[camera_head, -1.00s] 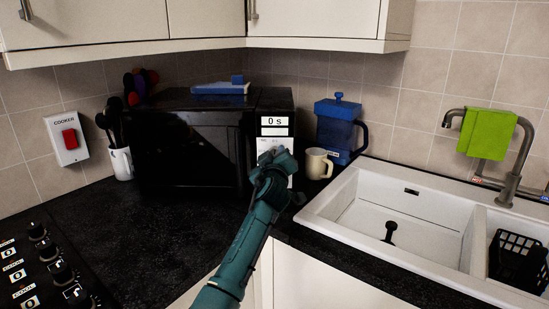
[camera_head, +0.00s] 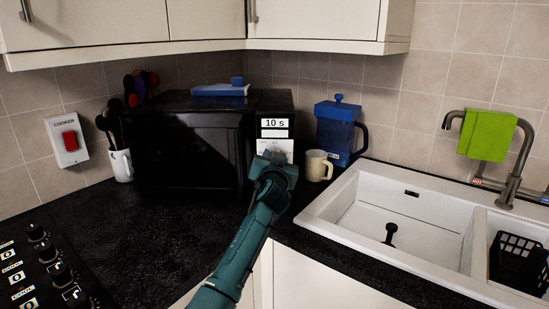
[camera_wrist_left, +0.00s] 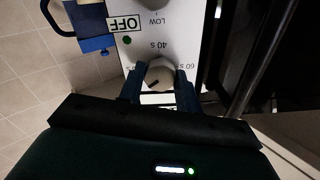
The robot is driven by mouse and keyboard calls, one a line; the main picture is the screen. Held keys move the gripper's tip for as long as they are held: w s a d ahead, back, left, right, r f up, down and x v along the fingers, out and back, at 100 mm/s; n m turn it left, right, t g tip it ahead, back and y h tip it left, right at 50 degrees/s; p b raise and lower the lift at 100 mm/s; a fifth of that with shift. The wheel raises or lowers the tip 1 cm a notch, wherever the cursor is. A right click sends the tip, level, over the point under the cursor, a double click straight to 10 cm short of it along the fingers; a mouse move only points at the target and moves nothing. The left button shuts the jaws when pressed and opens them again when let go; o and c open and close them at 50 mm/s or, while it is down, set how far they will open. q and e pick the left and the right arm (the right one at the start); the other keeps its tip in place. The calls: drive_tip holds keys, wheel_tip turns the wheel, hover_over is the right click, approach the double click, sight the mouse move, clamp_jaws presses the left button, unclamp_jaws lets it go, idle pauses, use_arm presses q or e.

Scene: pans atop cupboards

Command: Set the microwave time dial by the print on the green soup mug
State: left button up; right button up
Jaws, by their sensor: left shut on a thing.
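The black microwave (camera_head: 188,155) stands in the counter corner, its white control strip partly hidden by my left arm. Its display (camera_head: 275,123) reads 10 s. In the left wrist view, my left gripper (camera_wrist_left: 160,86) is shut on the pale round time dial (camera_wrist_left: 158,74), one blue finger on each side. The dial has a dark mark on its face; printed numbers, 40 s and 60 s, show around it. In the head view, my left gripper (camera_head: 272,164) covers the dial. No green soup mug shows; a cream mug (camera_head: 318,165) stands right of the microwave.
A blue lidded jug (camera_head: 335,133) stands behind the cream mug. A white mug of utensils (camera_head: 120,165) is left of the microwave. A white sink (camera_head: 380,212) is at right, a green cloth (camera_head: 487,134) on its tap. The dark counter (camera_head: 130,235) in front is clear.

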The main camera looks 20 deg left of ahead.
use_arm(q)
drive_tip(key=shift+m+p, duration=4.1)
drive_tip(key=shift+m, duration=8.3)
use_arm(e)
drive_tip(key=shift+s+d+r+m+g+h, duration=0.1)
drive_tip(key=shift+s+d+r+g+h, duration=0.1)
drive_tip(key=shift+d+r, duration=0.15)
drive_tip(key=shift+s+d+r+m+g+h, duration=0.1)
drive_tip(key=shift+s+d+r+g+h, duration=0.1)
drive_tip(key=shift+d, duration=0.3)
drive_tip(key=shift+s+d+r+m+g+h, duration=0.1)
drive_tip(key=shift+s+d+r+g+h, duration=0.1)
drive_tip(key=shift+d+r, duration=0.15)
